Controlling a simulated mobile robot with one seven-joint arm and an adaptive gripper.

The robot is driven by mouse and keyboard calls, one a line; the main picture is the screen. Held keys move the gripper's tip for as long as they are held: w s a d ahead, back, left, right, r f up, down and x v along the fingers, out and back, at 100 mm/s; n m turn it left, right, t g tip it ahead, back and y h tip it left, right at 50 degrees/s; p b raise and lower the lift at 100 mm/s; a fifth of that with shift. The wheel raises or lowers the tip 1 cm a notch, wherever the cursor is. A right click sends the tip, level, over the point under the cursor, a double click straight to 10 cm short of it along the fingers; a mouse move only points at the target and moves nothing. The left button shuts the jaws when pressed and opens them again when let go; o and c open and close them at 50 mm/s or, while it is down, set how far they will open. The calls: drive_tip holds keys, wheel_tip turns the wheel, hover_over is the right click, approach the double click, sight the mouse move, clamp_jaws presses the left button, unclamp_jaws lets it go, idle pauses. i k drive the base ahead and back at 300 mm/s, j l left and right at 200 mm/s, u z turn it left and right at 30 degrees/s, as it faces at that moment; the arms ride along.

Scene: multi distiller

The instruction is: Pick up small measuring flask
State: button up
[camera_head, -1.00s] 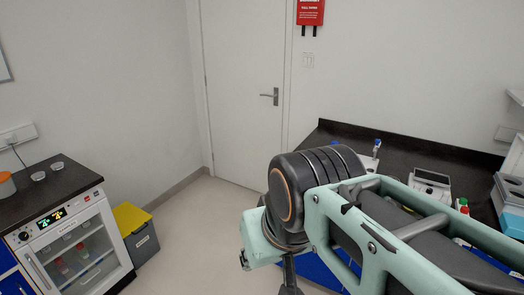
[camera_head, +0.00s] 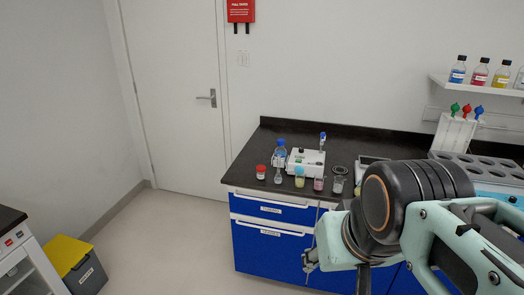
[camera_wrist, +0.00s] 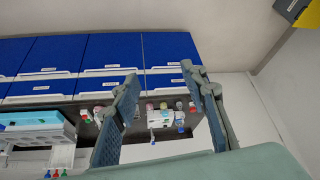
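A small clear vessel (camera_head: 278,178), which may be the small measuring flask, stands near the left front of the dark counter (camera_head: 250,160). It is small in the head view, so I cannot be sure of its kind. A blue-capped bottle (camera_head: 280,153) stands just behind it. My gripper (camera_wrist: 159,75) is open, with nothing between its two fingers in the wrist view. It is in front of the counter and apart from the vessels. In the wrist view the scene is upside down and the flask cannot be told apart.
Blue drawers (camera_head: 268,250) front the counter. Floor at left is clear beside a yellow-lidded bin (camera_head: 70,260).

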sight(277, 179)
drive_tip(key=i+j+u, duration=0.1)
drive_tip(key=i, duration=0.35)
drive_tip(key=i+j+u, duration=0.1)
drive_tip(key=i, duration=0.35)
drive_tip(key=j, duration=0.1)
